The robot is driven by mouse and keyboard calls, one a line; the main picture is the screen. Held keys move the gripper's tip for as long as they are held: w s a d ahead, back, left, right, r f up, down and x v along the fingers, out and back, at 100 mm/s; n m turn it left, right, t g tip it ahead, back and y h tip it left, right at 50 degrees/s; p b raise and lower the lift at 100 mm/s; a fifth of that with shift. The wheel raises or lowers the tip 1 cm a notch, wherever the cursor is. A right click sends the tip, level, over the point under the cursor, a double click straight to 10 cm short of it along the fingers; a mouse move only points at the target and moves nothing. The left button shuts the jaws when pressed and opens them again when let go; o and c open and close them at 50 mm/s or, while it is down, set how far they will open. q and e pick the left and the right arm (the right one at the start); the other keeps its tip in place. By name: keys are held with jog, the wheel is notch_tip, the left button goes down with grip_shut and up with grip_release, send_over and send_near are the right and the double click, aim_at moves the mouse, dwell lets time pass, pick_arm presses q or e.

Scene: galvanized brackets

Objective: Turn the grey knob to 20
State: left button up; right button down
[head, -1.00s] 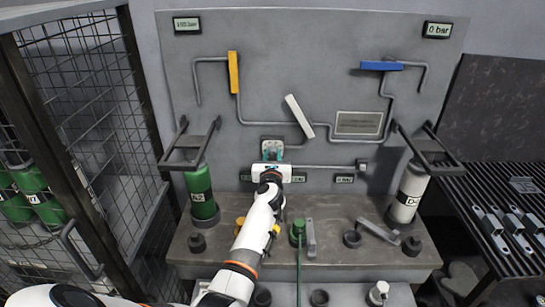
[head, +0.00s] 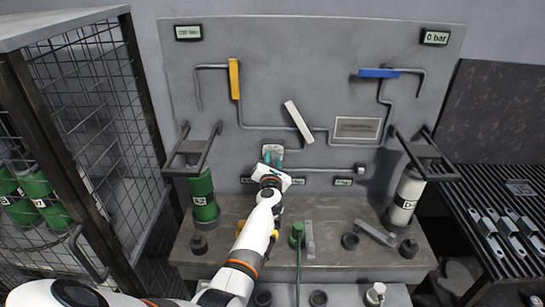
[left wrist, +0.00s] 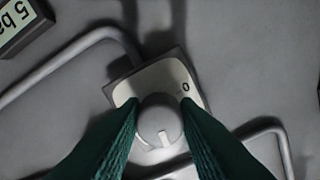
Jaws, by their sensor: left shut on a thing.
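The grey knob (left wrist: 160,120) is a round dial with a pale pointer mark on its face, in front of a pale scale plate (left wrist: 180,85) in the left wrist view. A 0 shows on the plate, up and right of the knob; other marks are hidden or unreadable. My left gripper (left wrist: 157,118) has its green fingers on both sides of the knob, shut on it. In the head view my left gripper (head: 273,161) reaches the plate (head: 273,149) on the panel, its wrist tilted, and hides the knob. My right gripper is not in view.
A yellow lever (head: 234,78), a white lever (head: 299,121) and a blue lever (head: 380,73) sit on the panel above and beside the arm. A green cylinder (head: 202,195) and a white cylinder (head: 408,195) stand at either side. A mesh cage (head: 95,130) borders the left.

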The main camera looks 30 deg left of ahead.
pick_arm(q)
jog(key=m+p, duration=0.2)
jog(key=m, duration=0.3)
jog(key=shift+m, duration=0.3)
jog(key=shift+m+p, duration=1)
jog(key=shift+m, duration=1.2)
jog(key=shift+f, duration=0.1)
jog(key=o, duration=1)
jog(key=shift+c, duration=0.2)
